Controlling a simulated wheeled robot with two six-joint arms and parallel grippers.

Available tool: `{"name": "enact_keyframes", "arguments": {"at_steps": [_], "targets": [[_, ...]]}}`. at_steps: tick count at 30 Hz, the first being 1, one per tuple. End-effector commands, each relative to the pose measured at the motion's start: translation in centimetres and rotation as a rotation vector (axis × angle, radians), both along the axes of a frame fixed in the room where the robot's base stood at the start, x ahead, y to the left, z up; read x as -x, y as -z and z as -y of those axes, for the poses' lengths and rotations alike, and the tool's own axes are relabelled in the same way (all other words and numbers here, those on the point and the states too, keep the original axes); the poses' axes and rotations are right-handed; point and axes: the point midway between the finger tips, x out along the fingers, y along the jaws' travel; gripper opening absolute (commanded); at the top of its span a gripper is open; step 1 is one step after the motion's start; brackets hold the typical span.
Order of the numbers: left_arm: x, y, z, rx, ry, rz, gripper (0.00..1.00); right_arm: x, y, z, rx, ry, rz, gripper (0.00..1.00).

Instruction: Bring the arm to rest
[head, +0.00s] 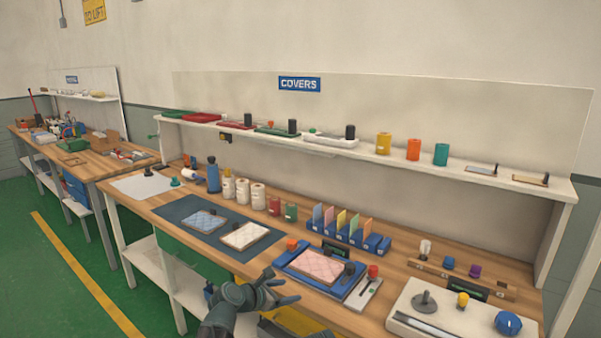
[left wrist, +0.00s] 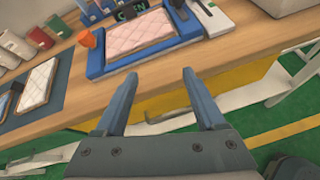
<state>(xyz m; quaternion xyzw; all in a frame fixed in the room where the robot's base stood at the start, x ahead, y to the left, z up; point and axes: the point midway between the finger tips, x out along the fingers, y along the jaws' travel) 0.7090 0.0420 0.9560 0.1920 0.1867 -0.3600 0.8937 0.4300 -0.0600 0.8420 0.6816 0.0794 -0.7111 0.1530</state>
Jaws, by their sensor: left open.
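My left gripper (head: 281,285) is open and empty, in front of the workbench's front edge in the head view. In the left wrist view, the left gripper (left wrist: 157,95) has its two fingers spread apart with nothing between them. A pink quilted mattress (head: 317,265) lies on the blue tray (head: 290,268) just beyond the gripper; it also shows in the left wrist view (left wrist: 138,32). A blue mattress (head: 203,221) and a cream mattress (head: 244,236) lie on the dark mat (head: 185,208). My right gripper is in neither view.
The workbench (head: 143,200) carries white rolls (head: 243,190), colored dividers (head: 340,222) in a blue rack and a white device (head: 415,300) at right. A shelf (head: 370,155) runs above it. A yellow bin (head: 285,328) stands below the front edge. Green floor lies open at left.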

Motion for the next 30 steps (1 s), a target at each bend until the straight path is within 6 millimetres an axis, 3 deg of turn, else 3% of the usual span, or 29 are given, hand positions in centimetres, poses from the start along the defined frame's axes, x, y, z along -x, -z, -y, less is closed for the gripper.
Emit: {"name": "enact_keyframes", "arguments": {"at_steps": [10,16,24,30], "targets": [[6.2,2.9,3.3,-0.418,0.391,0.109,0.72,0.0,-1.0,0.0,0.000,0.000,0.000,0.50],[13.1,5.7,4.4,-0.808,0.868,0.223,0.72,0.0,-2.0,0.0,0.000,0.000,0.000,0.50],[23.1,7.9,1.6,-1.229,1.723,0.368,0.72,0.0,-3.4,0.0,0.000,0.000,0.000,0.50],[26.9,7.7,-0.9,-1.305,2.145,0.406,0.72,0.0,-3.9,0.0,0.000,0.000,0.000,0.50]]}}
